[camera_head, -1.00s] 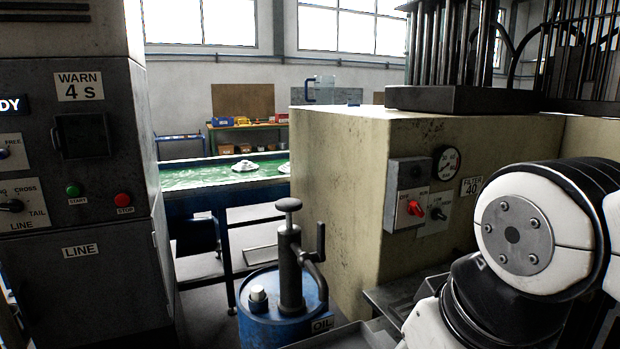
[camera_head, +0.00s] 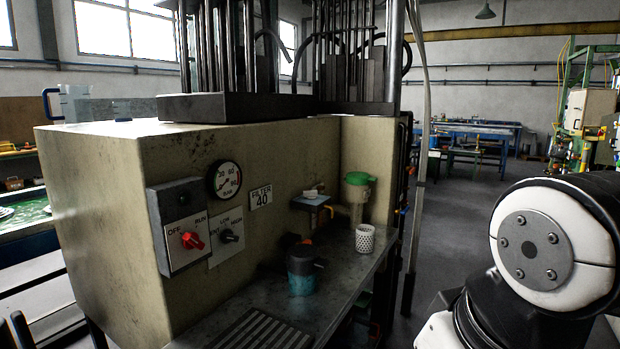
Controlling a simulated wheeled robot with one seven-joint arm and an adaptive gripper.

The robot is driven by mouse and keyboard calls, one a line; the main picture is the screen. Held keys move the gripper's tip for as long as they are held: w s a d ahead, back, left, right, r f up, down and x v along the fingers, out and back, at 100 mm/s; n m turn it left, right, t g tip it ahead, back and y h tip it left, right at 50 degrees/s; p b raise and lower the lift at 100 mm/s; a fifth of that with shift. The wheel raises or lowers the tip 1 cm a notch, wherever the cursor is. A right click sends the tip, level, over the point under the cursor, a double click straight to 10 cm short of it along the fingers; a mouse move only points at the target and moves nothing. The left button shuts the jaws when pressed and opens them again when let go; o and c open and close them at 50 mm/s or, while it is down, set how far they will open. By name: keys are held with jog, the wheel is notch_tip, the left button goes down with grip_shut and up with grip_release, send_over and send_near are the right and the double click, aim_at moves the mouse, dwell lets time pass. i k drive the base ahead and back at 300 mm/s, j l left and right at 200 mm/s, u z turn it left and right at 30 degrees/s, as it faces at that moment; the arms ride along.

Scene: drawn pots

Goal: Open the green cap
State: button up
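The green cap (camera_head: 358,178) sits on top of a clear upright filter housing (camera_head: 356,210) at the back right of the machine's metal shelf. A small tab sticks out on the cap's right side. The cap looks seated on the housing; whether it is locked cannot be told. My arm shows at the right edge, well apart from the cap. My gripper is out of the picture.
A white perforated basket (camera_head: 365,239) stands just in front of the housing. A dark cup with a blue lower part (camera_head: 301,271) stands on the shelf (camera_head: 262,309). A red switch (camera_head: 192,240), gauge (camera_head: 227,179) and FILTER 40 label (camera_head: 261,196) are on the machine. Floor is clear at right.

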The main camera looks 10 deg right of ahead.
aim_at(354, 177)
jog(key=z, duration=0.55)
jog(key=i+l+z, duration=0.1)
jog(key=i, duration=0.55)
jog(key=i+l+z, duration=0.1)
jog(key=i+l, duration=0.15)
jog(key=i, duration=0.4)
jog(key=i+l+z, duration=0.1)
jog(key=i, duration=0.55)
